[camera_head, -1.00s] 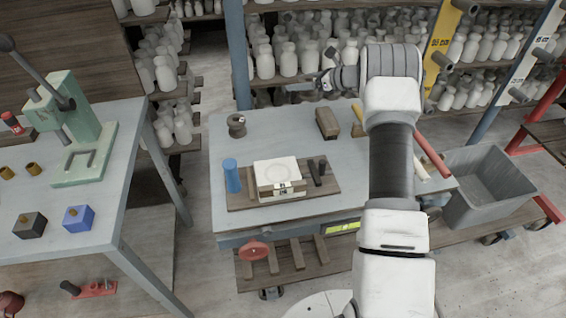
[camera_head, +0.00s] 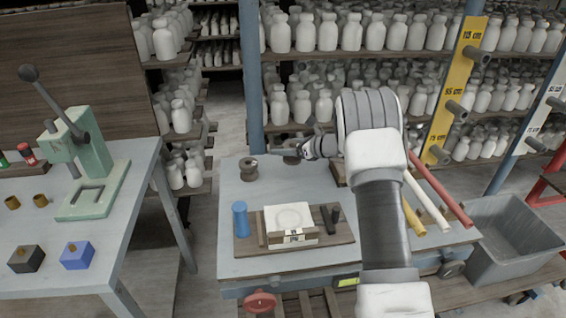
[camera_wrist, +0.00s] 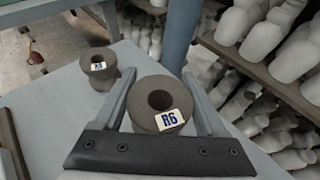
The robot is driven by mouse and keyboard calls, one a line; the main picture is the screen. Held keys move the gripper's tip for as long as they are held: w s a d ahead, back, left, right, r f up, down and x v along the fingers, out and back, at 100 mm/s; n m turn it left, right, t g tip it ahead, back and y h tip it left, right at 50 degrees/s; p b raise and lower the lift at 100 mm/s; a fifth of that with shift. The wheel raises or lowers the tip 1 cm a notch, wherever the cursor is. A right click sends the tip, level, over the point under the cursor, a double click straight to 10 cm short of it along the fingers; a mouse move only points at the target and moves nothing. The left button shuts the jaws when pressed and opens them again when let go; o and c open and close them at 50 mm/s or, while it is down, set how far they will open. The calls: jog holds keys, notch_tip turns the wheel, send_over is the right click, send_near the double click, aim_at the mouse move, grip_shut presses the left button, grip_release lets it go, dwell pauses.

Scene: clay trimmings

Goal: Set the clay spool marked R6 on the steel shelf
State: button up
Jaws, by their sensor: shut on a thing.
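The grey-brown clay spool marked R6 (camera_wrist: 160,94) sits upright between the fingers of my gripper (camera_wrist: 158,80) in the wrist view, its white label towards the camera. The fingers are shut on its sides. In the head view my gripper (camera_head: 290,152) is at the blue-grey table's far edge, with the spool (camera_head: 291,159) small and dark there. I cannot tell whether its base touches the table. A second spool (camera_head: 248,168) stands on the table to the left; it also shows in the wrist view (camera_wrist: 98,69), its label too small to read. I cannot tell which shelf is steel.
A rack (camera_head: 300,140) full of white bottles stands behind the table. A board (camera_head: 335,238) with a white slab and a blue cylinder (camera_head: 240,219) lies at the front. Coloured rods (camera_head: 437,185) and a grey bin (camera_head: 510,235) are right. A green press (camera_head: 90,160) stands left.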

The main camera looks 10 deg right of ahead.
jog(key=shift+s+a+f, duration=0.25)
jog(key=shift+a+f, duration=0.1)
jog(key=shift+f+b, duration=0.4)
jog(key=shift+f, duration=1.4)
jog(key=shift+f, duration=0.1)
jog(key=o, duration=1.6)
jog(key=shift+f, duration=0.1)
